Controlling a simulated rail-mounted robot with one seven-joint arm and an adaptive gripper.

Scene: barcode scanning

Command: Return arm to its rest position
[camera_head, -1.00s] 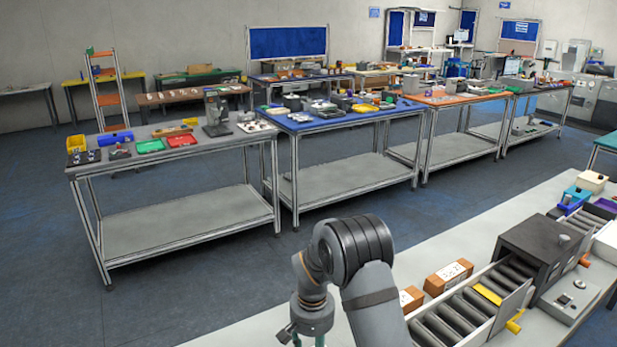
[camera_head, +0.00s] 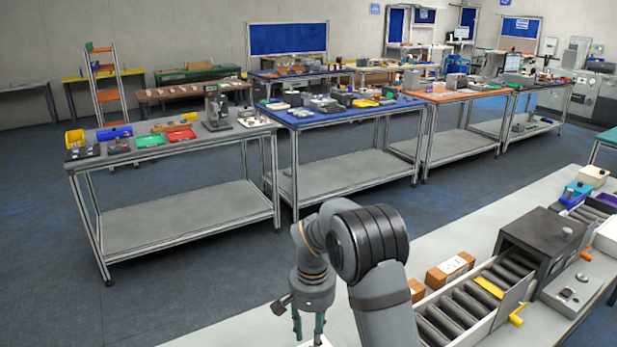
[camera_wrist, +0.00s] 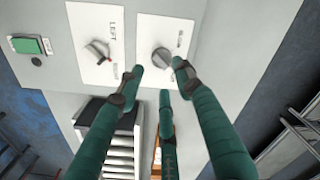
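My gripper (camera_head: 308,328) hangs pointing down near the front edge of the near table, at the bottom of the head view. In the wrist view its green fingers (camera_wrist: 158,80) are spread apart with nothing between them. Beyond the fingertips in that view is a pale panel with two white plates, one marked LEFT. Each plate carries a turn knob, the left one (camera_wrist: 98,50) and the right one (camera_wrist: 161,60). I cannot tell from this view how far the fingertips are from the panel.
The near table (camera_head: 392,292) holds brown boxes (camera_head: 450,270), a roller conveyor (camera_head: 462,305) and a dark scanner housing (camera_head: 543,240) to my right. Workbenches (camera_head: 185,210) stand across the aisle. The blue floor between is clear. A green button (camera_wrist: 27,45) shows in the wrist view.

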